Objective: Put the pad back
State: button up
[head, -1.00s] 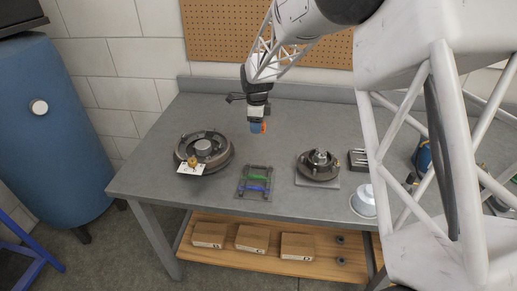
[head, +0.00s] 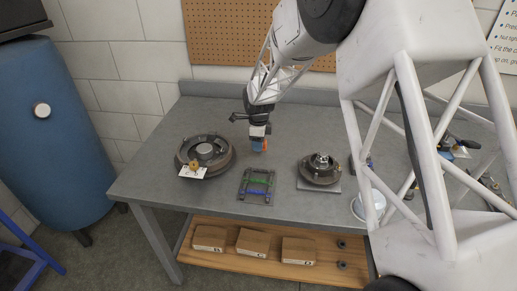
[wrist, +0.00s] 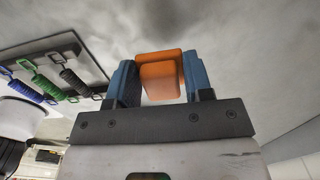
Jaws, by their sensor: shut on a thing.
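My gripper (head: 258,148) has blue fingers and hangs over the middle of the grey workbench, behind the spring tray. It is shut on an orange block (head: 265,146), which looks like the pad. In the wrist view the orange block (wrist: 160,80) sits squarely between the two blue fingers, with its front end in plain sight. It appears to be held above the bench top, though the exact gap is hard to tell. No other pad is clear in view.
A round brake assembly (head: 222,160) with a white card (head: 192,172) is at left. A tray (head: 243,196) holds green, blue and dark springs. A smaller hub assembly (head: 318,172) stands on a plate at right. Bare bench (head: 140,188) shows at front left.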

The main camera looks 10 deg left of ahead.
jog(key=shift+f, duration=1.6)
jog(key=shift+f, duration=0.15)
jog(key=o, duration=1)
jog(key=shift+c, duration=0.2)
notch_tip(320, 180, up, 12)
jog(key=shift+r, duration=0.1)
jog(key=shift+r, duration=0.1)
